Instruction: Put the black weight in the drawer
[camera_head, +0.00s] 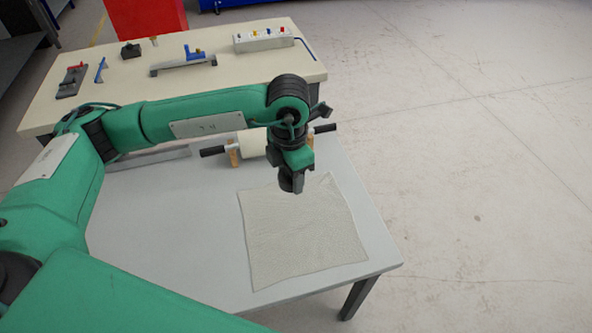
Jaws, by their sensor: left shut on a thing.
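My left gripper (291,180) points down above the upper part of a pale sheet on the near table. It is shut on a small dark thing that looks like the black weight; the fingers and the dark thing blend together, so its outline is hard to tell. No drawer can be made out in this view. My right gripper is not in view.
The pale, wrinkled sheet (300,240) lies on the grey table (170,250). A roller with black handles (252,146) rests on wooden supports behind the gripper. A beige bench (215,90) at the back holds several fixtures. Open floor lies right.

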